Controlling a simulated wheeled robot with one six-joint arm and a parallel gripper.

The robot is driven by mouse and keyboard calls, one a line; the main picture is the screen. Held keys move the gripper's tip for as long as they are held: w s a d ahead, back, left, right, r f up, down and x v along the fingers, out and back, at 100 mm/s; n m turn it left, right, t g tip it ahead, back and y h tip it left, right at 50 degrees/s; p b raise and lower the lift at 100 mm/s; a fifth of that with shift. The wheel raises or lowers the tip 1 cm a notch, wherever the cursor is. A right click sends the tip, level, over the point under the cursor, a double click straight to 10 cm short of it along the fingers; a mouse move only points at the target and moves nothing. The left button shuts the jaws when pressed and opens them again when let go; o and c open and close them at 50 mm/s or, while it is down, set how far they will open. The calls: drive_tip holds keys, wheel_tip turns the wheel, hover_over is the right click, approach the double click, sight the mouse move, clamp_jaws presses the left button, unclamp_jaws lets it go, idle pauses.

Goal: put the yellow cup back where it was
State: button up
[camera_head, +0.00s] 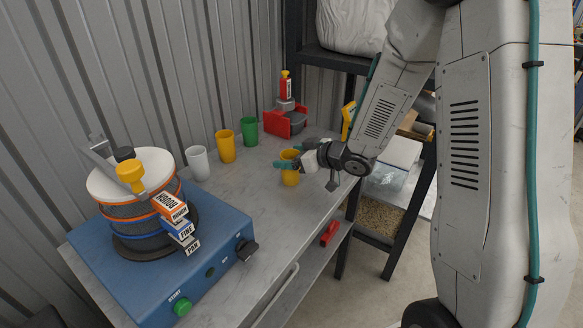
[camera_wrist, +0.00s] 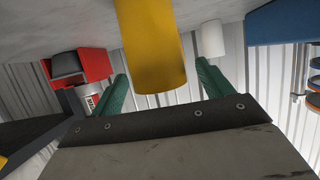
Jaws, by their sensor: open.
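A yellow cup (camera_head: 291,178) stands upright on the grey bench near its right front edge. In the wrist view, which is upside down, the yellow cup (camera_wrist: 152,50) shows between the two spread fingers of my gripper (camera_wrist: 162,75). I see no clear grip on it. A second, orange-yellow cup (camera_head: 226,148) stands in the back row, between a white cup (camera_head: 197,163) and a green cup (camera_head: 249,131).
A blue sieve shaker (camera_head: 160,265) fills the left of the bench. A red device (camera_head: 285,122) stands at the far right end. The bench (camera_head: 250,195) is clear between the near cup and the shaker. A dark shelf rack stands to the right.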

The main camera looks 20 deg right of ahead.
drive_tip(key=x, duration=0.2)
drive_tip(key=shift+w+f, duration=0.15)
drive_tip(key=shift+w, duration=0.15)
drive_tip(key=shift+a, duration=0.1)
drive_tip(key=c, duration=1.2)
